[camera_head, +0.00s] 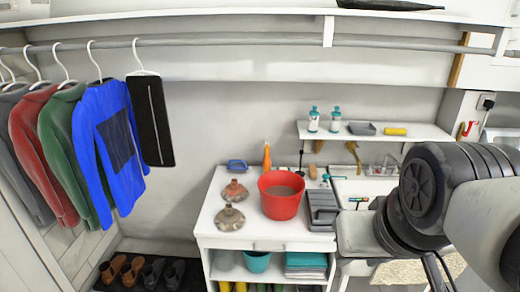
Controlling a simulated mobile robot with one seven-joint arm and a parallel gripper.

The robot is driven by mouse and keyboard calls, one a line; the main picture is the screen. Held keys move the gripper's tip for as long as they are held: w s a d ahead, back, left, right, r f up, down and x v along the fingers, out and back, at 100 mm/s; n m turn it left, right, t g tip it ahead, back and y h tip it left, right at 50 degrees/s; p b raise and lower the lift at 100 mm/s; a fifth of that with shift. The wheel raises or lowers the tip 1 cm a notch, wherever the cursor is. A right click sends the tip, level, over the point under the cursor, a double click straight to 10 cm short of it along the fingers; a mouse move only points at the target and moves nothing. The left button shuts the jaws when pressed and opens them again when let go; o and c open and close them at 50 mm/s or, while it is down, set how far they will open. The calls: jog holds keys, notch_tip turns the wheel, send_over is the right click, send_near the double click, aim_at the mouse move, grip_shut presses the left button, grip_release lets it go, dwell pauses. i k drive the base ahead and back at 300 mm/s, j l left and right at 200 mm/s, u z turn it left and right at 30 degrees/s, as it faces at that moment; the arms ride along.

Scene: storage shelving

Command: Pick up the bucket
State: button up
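A red bucket (282,203) stands upright on top of a white cabinet (228,240), near its middle. Its open top faces up and something greyish shows inside. A smaller teal bucket or pot (257,262) stands in the shelf below, partly hidden by the cabinet top. One of my arm's dark joints and pale links fill the right side of the picture, to the right of the red bucket and apart from it. I cannot make out my gripper's fingers.
Two brownish plunger-like items (230,217) sit left of the red bucket. A grey toolbox (322,210) is close on its right. A blue brush-like item (237,166) and orange bottle (267,158) stand behind. Hanging clothes (108,140) are at left; a wall shelf (375,134) is above right.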

aim_at(281, 192)
jog(key=z, duration=0.9)
jog(key=i+j+u, duration=0.3)
jog(key=i, duration=0.15)
jog(key=i+j+u, duration=0.15)
jog(key=i+u, duration=0.15)
jog(key=i, duration=0.2)
jog(key=i+u, duration=0.3)
jog(key=i, duration=0.2)
